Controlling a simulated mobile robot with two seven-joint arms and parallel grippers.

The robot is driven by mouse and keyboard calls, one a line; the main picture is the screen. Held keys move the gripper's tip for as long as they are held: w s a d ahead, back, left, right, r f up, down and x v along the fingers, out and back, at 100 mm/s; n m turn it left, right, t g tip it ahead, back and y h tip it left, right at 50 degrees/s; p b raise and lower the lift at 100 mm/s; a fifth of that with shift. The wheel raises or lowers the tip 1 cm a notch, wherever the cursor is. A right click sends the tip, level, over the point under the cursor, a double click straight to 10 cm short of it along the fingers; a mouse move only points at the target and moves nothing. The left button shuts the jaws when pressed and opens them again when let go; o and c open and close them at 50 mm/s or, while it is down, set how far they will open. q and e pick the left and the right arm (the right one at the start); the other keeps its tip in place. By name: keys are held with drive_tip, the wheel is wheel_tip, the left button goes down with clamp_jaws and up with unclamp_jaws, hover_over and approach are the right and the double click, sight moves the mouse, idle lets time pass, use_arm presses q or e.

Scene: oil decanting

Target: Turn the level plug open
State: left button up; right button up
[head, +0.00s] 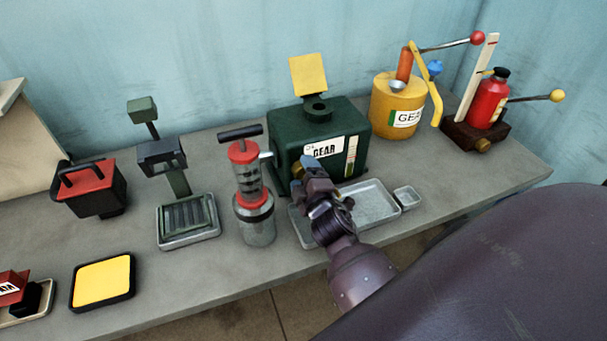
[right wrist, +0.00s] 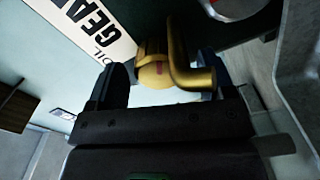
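The green gear-oil box (head: 285,130) stands at the back middle of the bench, with a white GEAR label and a sight gauge on its front. A brass plug (head: 298,171) sits low on that front, partly hidden behind my right gripper (head: 308,172). In the right wrist view the round brass plug (right wrist: 153,72) has a red mark and a bent brass piece (right wrist: 181,58) beside it. My right gripper's fingers (right wrist: 160,75) stand apart on either side of the plug, with a gap visible at the left finger. My left gripper is not in view.
A metal tray (head: 375,205) lies below the box, partly under my right arm, with a small dish (head: 407,197) beside it. A red-and-clear pump (head: 255,205) stands close on the left. A yellow GEAR can (head: 385,105) and red bottle (head: 489,100) stand to the right.

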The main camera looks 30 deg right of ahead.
drive_tip(key=v, duration=1)
drive_tip(key=shift+s+b, duration=0.3)
drive_tip(key=shift+s, duration=0.1)
drive_tip(key=shift+a, duration=0.1)
idle(0.3)
